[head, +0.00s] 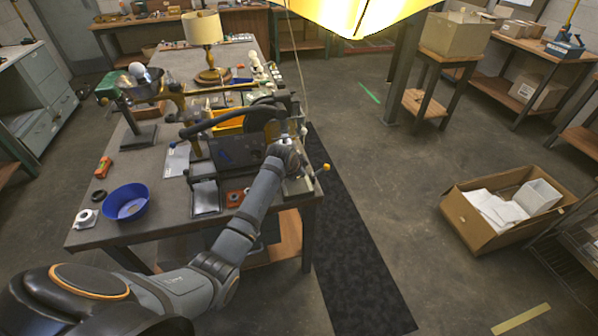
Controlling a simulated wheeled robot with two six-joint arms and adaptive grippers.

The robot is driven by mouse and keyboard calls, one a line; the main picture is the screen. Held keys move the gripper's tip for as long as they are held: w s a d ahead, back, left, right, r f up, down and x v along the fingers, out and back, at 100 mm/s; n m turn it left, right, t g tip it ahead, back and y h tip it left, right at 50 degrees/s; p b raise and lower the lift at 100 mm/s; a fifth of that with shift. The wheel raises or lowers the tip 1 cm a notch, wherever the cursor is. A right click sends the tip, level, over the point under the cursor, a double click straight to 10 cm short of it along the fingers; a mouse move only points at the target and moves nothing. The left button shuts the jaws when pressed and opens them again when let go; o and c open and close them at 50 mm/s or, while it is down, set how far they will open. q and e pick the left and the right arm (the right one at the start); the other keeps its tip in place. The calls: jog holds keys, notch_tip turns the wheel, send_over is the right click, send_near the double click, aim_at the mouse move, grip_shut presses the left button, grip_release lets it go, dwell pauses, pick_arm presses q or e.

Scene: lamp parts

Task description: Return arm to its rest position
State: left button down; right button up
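My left arm comes in from the lower left and reaches over the front right corner of the workbench (150,220). My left gripper (283,146) is at the right end of the bench, next to a dark machine or fixture (236,150) with a curved black bar. The fingers are small and mixed in with the dark parts there, so I cannot tell whether they are open or what they touch. My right gripper is not in view. A table lamp with a cream shade (202,28) and brass base stands upright farther back on the bench. A white bulb (153,75) sits at the left.
A blue bowl (126,202) and a small orange item (103,166) lie at the bench's front left. A bright yellow hanging lamp (355,12) is overhead. An open cardboard box (480,235) stands on the floor at right. The dark floor mat (350,260) is clear.

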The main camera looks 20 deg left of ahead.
pick_arm(q)
jog(key=s+d+f+n+g, duration=0.15)
jog(key=s+n, duration=0.25)
jog(key=s, duration=1.4)
jog(key=s+d+n+g, duration=0.2)
jog(key=s+n, duration=0.2)
jog(key=s, duration=1.4)
notch_tip(320, 180, down, 25)
jog(key=a+g, duration=0.2)
jog(key=a, duration=0.1)
jog(key=s+f, duration=1.8)
jog(key=s, duration=0.2)
jog(key=shift+a+g+y, duration=0.3)
jog(key=shift+a+g, duration=0.05)
jog(key=shift+a, duration=0.1)
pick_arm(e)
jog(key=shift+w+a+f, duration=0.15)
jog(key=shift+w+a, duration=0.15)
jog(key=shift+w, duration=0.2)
